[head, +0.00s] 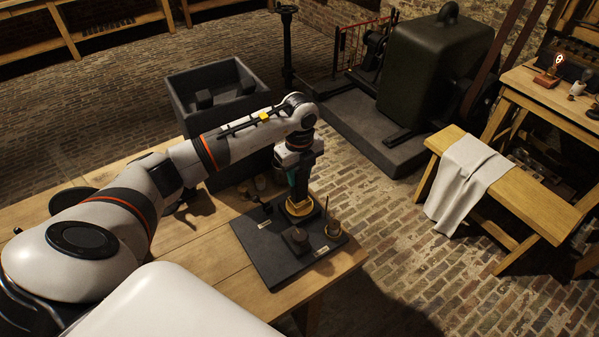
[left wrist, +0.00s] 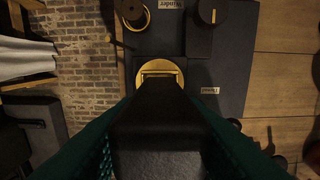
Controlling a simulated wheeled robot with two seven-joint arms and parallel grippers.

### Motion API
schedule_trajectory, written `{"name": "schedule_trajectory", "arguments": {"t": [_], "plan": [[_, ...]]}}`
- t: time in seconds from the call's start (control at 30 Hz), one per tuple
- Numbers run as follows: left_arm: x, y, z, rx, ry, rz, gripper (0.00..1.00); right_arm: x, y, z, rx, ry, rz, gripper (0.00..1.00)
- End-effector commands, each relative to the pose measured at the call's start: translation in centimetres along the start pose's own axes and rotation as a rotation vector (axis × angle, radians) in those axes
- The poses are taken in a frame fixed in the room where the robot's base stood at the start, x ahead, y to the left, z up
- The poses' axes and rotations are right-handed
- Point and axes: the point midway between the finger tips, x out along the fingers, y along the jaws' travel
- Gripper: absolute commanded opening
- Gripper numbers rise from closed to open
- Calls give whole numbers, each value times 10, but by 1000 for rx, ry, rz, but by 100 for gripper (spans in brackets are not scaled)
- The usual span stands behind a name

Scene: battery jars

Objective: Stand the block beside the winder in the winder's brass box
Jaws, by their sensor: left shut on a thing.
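My left gripper (head: 299,186) is shut on a dark block (left wrist: 158,112), which fills the space between its green fingers in the left wrist view. The block is right over or at the brass box (head: 298,208), which also shows in the left wrist view (left wrist: 160,69) as a round brass rim with a squarish opening. I cannot tell whether the block's lower end is inside it. A dark square piece with a round knob (head: 296,239), perhaps the winder, stands in front of the box on the dark board (head: 276,268). My right gripper is out of view.
Small labels (head: 264,224) lie on the board. Small jars (head: 260,183) stand behind it on the wooden table (head: 210,262). A dark open bin (head: 217,72) is behind the table.

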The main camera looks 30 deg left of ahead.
Motion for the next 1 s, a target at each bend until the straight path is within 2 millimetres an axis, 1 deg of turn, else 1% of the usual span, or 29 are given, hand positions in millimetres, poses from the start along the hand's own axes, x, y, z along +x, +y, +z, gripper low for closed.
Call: {"name": "schedule_trajectory", "arguments": {"t": [0.33, 1.0], "plan": [[1, 0, 0, 0, 0, 2, 6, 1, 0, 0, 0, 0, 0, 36], [16, 0, 0, 0, 0, 2, 6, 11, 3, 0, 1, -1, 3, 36]]}}
